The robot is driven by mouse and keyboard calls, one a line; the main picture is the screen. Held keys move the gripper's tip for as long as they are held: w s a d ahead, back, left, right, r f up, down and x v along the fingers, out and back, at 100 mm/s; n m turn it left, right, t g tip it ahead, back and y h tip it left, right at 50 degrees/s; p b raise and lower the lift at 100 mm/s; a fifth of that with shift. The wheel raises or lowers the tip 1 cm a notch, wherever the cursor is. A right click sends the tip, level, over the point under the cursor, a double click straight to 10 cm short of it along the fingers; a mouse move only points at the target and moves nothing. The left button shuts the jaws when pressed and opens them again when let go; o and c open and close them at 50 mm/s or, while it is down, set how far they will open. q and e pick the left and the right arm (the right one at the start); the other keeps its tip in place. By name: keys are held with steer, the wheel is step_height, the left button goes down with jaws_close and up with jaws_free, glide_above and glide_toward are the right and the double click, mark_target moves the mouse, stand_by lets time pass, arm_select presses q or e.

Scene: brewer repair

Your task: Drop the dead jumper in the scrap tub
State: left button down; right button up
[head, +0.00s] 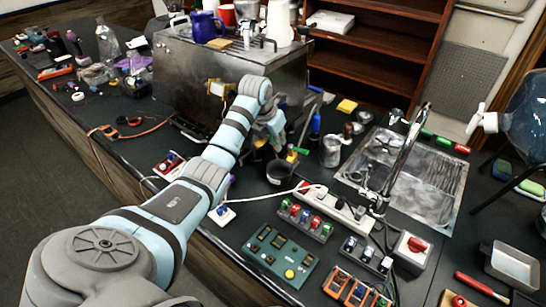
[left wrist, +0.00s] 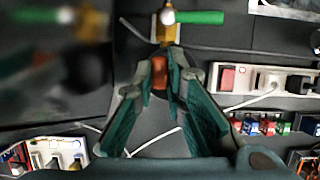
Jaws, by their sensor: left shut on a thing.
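My left gripper (head: 276,142) is over the bench beside the metal brewer (head: 225,75), pointing down. In the left wrist view its fingers (left wrist: 160,80) are shut on a small orange-brown piece, which looks like the jumper (left wrist: 159,71). In the head view the gripper hides this piece. A dark round tub (head: 280,179), which looks like the scrap tub, stands on the bench just below the gripper in the head picture. The piece appears above or near it; the exact height gap cannot be told. My right gripper is not in view.
A green-handled tool with a yellow part (head: 297,151) is close to the tub. A metal canister (head: 330,151) and a white power strip (head: 335,208) are to the right. A switch block (head: 305,222) and green control box (head: 280,256) sit nearer the front. White cables cross the bench.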

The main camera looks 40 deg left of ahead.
arm_select(q)
steer(key=f+b, duration=0.6)
steer(key=shift+s+f, duration=0.25)
steer(key=shift+s, duration=0.1)
steer(key=shift+w+f+b, duration=0.1)
steer(key=shift+f+b, duration=0.1)
steer(key=shift+b, duration=0.2)
steer(key=shift+r, duration=0.15)
steer(key=c, duration=1.7)
jaws_free()
steer(key=shift+s+r, duration=0.1)
steer(key=shift+s, duration=0.1)
steer(key=shift+o, duration=0.7)
steer(key=shift+w, duration=0.1)
steer(key=v, duration=1.2)
